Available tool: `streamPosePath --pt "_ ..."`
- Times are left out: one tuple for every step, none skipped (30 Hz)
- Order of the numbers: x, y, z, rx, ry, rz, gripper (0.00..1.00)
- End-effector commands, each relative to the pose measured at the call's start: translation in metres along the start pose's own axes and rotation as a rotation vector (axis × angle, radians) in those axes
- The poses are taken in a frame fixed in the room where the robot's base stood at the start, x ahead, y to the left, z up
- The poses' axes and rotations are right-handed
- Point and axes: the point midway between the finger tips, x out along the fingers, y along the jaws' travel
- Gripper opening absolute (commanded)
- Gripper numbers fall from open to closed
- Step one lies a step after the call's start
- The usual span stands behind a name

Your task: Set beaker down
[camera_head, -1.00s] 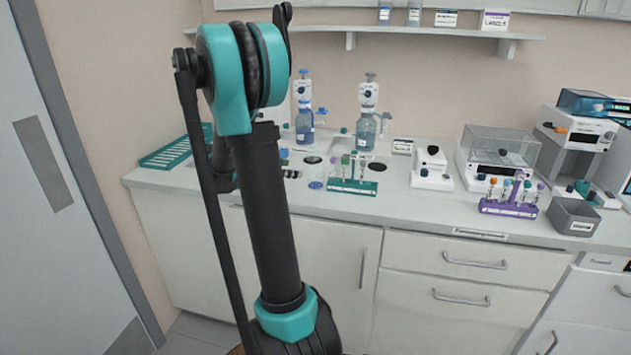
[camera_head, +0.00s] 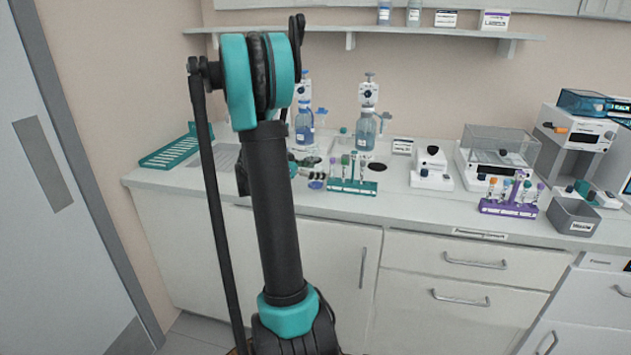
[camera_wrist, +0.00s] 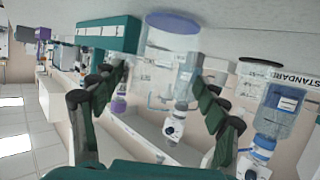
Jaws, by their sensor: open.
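The beaker (camera_wrist: 168,48) is a clear vessel with a blue base. In the wrist view, where the picture is turned over, its base meets the pale counter at the top. In the head view a small bluish round patch (camera_head: 316,184) on the counter, left of the teal tube rack (camera_head: 352,187), appears to be its base; the rest is hard to make out. My gripper (camera_wrist: 158,94) is open, its dark green fingers apart on either side of the beaker's lower picture area, with gaps visible. In the head view my gripper (camera_head: 308,167) is small and partly hidden by my arm.
Blue-liquid bottles (camera_head: 366,130) with dispensers stand behind. A teal slotted tray (camera_head: 170,152) lies at the left. A white device (camera_head: 431,170), a balance (camera_head: 498,157), a purple tube rack (camera_head: 509,206) and a grey bin (camera_head: 573,215) stand to the right. The counter's front strip is clear.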

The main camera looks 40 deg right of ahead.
Motion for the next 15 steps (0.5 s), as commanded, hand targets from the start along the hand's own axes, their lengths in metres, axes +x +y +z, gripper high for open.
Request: streamPosePath --pt "-0.0001 -0.0001 0.0001 0.000 0.000 0.000 0.74" --pt "-0.0002 -0.0001 0.0001 0.000 0.000 0.000 0.74" --pt "-0.0003 -0.0001 0.0001 0.000 0.000 0.000 0.74" --pt "-0.0004 -0.0001 0.0001 0.000 0.000 0.000 0.74" --pt "-0.0004 -0.0001 0.0001 0.000 0.000 0.000 0.70" --pt "-0.0004 -0.0001 0.0001 0.000 0.000 0.000 0.65" --pt "-0.0004 -0.0001 0.0001 0.000 0.000 0.000 0.62" --pt "-0.0004 -0.0001 0.0001 0.000 0.000 0.000 0.58" --pt "-0.0005 -0.0001 0.0001 0.000 0.000 0.000 0.53" --pt "-0.0005 -0.0001 0.0001 0.000 0.000 0.000 0.49" --pt "-0.0005 0.0000 0.0000 0.000 0.000 0.000 0.46" --pt "-0.0005 -0.0001 0.0001 0.000 0.000 0.000 0.41" --pt "-0.0005 -0.0001 0.0000 0.000 0.000 0.000 0.37" --pt "-0.0005 -0.0001 0.0000 0.000 0.000 0.000 0.33" --pt "-0.0006 -0.0001 0.0000 0.000 0.000 0.000 0.28"
